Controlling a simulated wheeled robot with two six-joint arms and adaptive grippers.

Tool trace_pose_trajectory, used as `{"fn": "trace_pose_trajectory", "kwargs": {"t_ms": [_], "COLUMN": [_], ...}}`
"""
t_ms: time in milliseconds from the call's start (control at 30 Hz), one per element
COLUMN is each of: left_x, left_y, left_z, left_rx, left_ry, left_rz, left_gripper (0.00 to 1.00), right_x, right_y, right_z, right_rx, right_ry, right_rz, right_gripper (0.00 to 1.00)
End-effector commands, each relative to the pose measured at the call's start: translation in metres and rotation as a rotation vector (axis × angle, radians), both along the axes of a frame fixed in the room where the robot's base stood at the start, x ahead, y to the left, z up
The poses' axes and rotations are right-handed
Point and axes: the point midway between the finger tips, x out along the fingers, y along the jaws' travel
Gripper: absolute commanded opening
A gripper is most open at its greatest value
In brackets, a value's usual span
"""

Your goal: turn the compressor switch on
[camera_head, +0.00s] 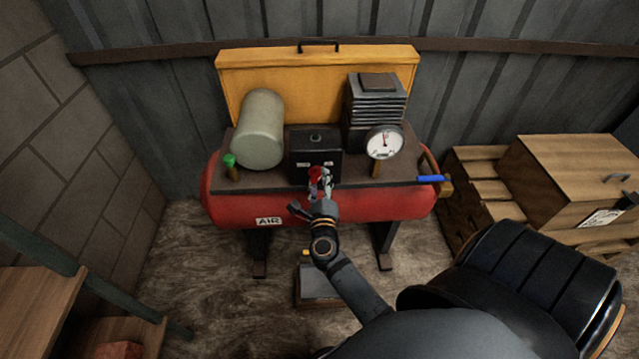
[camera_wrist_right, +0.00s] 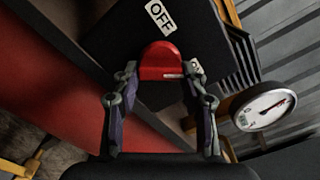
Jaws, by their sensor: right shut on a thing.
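The air compressor has a red tank (camera_head: 380,207) with a black control box (camera_head: 316,143) on its deck. A red switch knob (camera_head: 316,172) sits low on the front of the box, and it also shows in the right wrist view (camera_wrist_right: 161,60). In that view an OFF label (camera_wrist_right: 160,16) is on the box, and a second label (camera_wrist_right: 197,67) is partly hidden behind a finger. My right gripper (camera_head: 320,180) is at the box front, shut on the red knob, one finger on each side (camera_wrist_right: 163,76). My left gripper is not in view.
A round pressure gauge (camera_head: 384,142) stands right of the box. A blue-handled valve (camera_head: 431,179) is at the tank's right end, and a green knob (camera_head: 229,160) is at the left. A wooden crate (camera_head: 565,180) and shelf (camera_head: 40,285) flank the compressor.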

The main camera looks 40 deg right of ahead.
Motion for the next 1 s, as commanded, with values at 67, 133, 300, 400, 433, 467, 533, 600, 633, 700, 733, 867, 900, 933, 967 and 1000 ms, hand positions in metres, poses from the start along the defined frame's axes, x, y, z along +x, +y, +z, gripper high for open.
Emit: {"fn": "trace_pose_trajectory", "kwargs": {"t_ms": [67,133,300,400,433,467,533,600,633,700,733,867,900,933,967,1000], "left_x": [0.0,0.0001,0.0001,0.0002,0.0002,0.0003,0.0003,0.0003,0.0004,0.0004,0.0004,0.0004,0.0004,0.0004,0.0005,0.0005], "left_y": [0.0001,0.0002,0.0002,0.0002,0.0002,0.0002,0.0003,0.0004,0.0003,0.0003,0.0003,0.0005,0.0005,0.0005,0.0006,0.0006], "left_z": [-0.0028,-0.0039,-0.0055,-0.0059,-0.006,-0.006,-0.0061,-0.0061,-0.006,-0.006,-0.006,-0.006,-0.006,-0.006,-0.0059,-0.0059], "left_rx": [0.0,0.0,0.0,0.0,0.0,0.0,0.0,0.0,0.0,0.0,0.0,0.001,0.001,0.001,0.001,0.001], "left_ry": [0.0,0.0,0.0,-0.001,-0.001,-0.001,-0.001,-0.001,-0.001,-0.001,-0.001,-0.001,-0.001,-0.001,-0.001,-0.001], "left_rz": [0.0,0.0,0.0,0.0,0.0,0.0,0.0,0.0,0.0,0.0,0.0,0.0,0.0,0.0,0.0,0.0], "left_gripper": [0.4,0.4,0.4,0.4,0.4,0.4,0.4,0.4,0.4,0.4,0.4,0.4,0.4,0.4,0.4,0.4], "right_x": [-0.0002,-0.0001,0.0,0.0001,0.0001,0.0001,0.0001,0.0001,0.0001,0.0001,0.0001,0.0002,0.0002,0.0002,0.0002,0.0002], "right_y": [0.0,0.0002,0.0004,0.0005,0.0005,0.0005,0.0005,0.0006,0.0006,0.0006,0.0006,0.0007,0.0007,0.0007,0.0007,0.0007], "right_z": [-0.0016,-0.0014,-0.0013,-0.0011,-0.0011,-0.0011,-0.001,-0.0009,-0.0009,-0.0009,-0.0009,-0.001,-0.001,-0.001,-0.001,-0.001], "right_rx": [0.032,0.06,0.104,0.119,0.121,0.124,0.127,0.129,0.129,0.129,0.129,0.129,0.129,0.129,0.129,0.129], "right_ry": [-0.02,-0.036,-0.063,-0.072,-0.074,-0.075,-0.077,-0.077,-0.078,-0.078,-0.078,-0.078,-0.078,-0.077,-0.077,-0.077], "right_rz": [0.0,-0.001,-0.001,-0.001,-0.001,-0.001,-0.001,0.0,0.0,0.0,0.0,0.0,0.0,0.0,0.0,0.0], "right_gripper": [0.12,0.12,0.12,0.12,0.12,0.12,0.12,0.12,0.12,0.12,0.12,0.12,0.46,0.5,0.54,0.59]}}
